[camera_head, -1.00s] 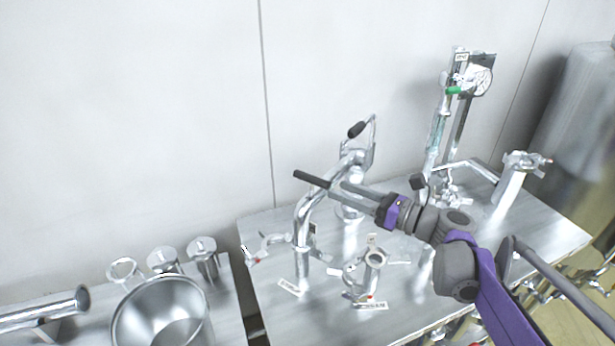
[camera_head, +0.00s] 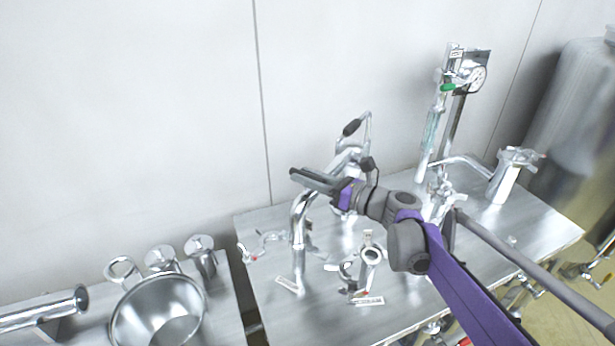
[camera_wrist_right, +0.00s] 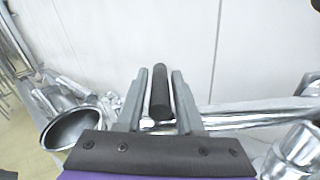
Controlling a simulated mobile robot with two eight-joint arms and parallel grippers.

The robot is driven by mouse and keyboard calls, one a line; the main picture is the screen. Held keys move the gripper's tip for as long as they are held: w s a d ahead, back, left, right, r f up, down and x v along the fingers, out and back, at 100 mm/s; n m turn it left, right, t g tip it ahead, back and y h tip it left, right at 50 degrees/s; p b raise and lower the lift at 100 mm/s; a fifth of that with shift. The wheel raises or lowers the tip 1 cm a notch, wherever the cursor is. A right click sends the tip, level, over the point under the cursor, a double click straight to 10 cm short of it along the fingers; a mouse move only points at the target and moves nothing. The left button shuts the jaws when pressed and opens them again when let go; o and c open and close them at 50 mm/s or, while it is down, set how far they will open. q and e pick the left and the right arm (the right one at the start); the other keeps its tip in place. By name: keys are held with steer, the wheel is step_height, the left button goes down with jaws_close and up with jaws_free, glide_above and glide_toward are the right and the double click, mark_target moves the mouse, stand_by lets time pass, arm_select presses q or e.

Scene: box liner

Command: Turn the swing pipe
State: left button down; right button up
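The swing pipe (camera_head: 298,226) is a bent shiny metal pipe rising from the work table and curving to the right at its top, partly behind my right gripper. A black handle (camera_wrist_right: 159,92) is beside the pipe in the right wrist view. My right gripper (camera_head: 312,180) is at the pipe's upper bend. In the right wrist view, its two grey fingers (camera_wrist_right: 159,80) lie either side of the handle, with narrow gaps showing; they are open around it. My left gripper is in neither view.
The metal table (camera_head: 335,315) carries a short upright pipe fitting (camera_head: 370,258), a gauge stand (camera_head: 440,120) and a spouted cylinder (camera_head: 505,180). A steel pot (camera_head: 120,320) stands on the left table. A plain wall is behind.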

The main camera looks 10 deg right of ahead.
jaws_close()
stand_by(1.1)
